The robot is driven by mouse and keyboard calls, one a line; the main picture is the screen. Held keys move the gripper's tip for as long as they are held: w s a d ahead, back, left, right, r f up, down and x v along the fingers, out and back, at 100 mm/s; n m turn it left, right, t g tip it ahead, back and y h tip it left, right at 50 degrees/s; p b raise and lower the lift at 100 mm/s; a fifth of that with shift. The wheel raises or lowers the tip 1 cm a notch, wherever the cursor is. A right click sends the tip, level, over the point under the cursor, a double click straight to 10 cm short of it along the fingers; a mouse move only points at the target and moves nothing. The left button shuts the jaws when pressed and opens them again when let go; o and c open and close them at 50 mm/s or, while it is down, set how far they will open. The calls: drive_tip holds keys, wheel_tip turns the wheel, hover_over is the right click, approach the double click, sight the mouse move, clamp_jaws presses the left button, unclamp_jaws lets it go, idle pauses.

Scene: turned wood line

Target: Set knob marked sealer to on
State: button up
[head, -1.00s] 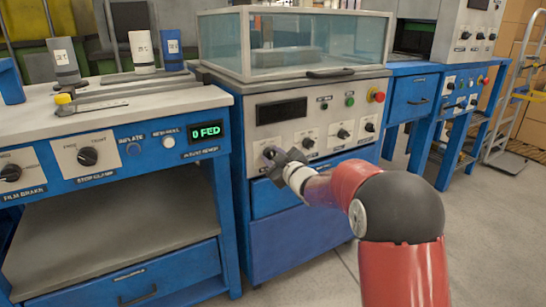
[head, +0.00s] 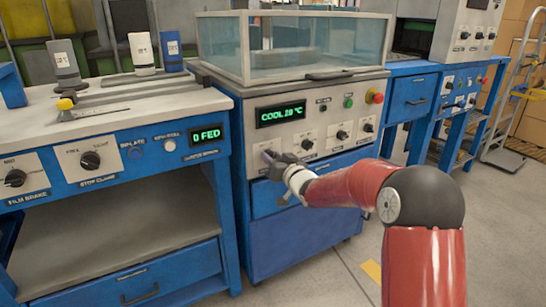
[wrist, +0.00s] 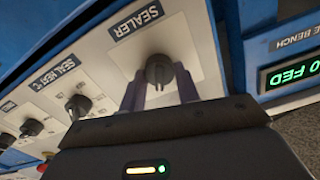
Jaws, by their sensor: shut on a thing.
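The sealer knob (wrist: 159,71) is a dark round knob on a pale plate, under the label SEALER (wrist: 137,24) in the wrist view. My gripper (wrist: 158,88) is shut on this knob, with one finger on each side of it. In the head view my gripper (head: 270,160) is at the left end of the machine's front panel and hides the knob. The machine's display (head: 281,113) is lit green and reads COOL with a temperature.
More knobs (head: 307,143) sit in a row to the right, with a red button (head: 374,97) above them. A glass-sided hood (head: 295,48) tops the machine. A bench (head: 120,120) with its own knobs and a lit display (head: 206,134) stands close on the left.

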drive_tip(key=shift+f+m, duration=0.1)
drive_tip(key=shift+m, duration=0.4)
drive_tip(key=o, duration=1)
drive_tip(key=v, duration=0.7)
drive_tip(key=shift+s+d, duration=0.25)
drive_tip(key=shift+s, duration=0.1)
